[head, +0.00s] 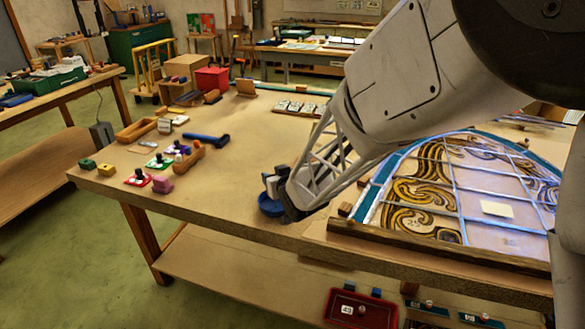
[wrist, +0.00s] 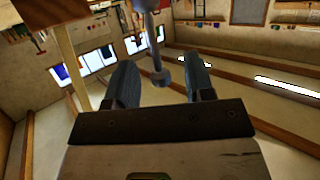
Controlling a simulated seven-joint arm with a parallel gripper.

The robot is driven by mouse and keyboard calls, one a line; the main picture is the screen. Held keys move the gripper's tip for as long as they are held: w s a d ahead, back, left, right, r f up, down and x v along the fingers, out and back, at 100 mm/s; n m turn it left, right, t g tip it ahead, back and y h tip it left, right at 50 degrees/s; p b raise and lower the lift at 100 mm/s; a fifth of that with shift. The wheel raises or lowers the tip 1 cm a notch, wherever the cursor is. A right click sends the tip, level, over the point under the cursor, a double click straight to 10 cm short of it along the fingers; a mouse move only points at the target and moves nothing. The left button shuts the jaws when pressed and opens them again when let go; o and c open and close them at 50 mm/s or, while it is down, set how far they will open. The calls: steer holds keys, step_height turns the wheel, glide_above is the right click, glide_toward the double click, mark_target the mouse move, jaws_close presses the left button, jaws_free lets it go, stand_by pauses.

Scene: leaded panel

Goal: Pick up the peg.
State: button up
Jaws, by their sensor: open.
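My gripper (head: 278,190) is low over the front edge of the workbench, beside a blue bowl (head: 270,207). In the wrist view my gripper (wrist: 160,70) has two dark fingers standing apart. A grey rod with rounded knobs (wrist: 157,60) shows between or beyond them; I cannot tell which, nor whether it is the peg. No peg is clearly identifiable in the head view. Small knobbed pieces stand on a green card (head: 158,162) and a red card (head: 137,180) at the left of the bench.
A dark blue hammer-like tool (head: 205,139) and a wooden block (head: 187,160) lie left of my gripper. The leaded panel (head: 440,190) lies at the right. A red tray (head: 345,318) is on the lower shelf. The bench middle is mostly clear.

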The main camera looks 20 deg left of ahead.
steer(key=shift+w+a, duration=0.1)
stand_by(0.6)
jaws_close()
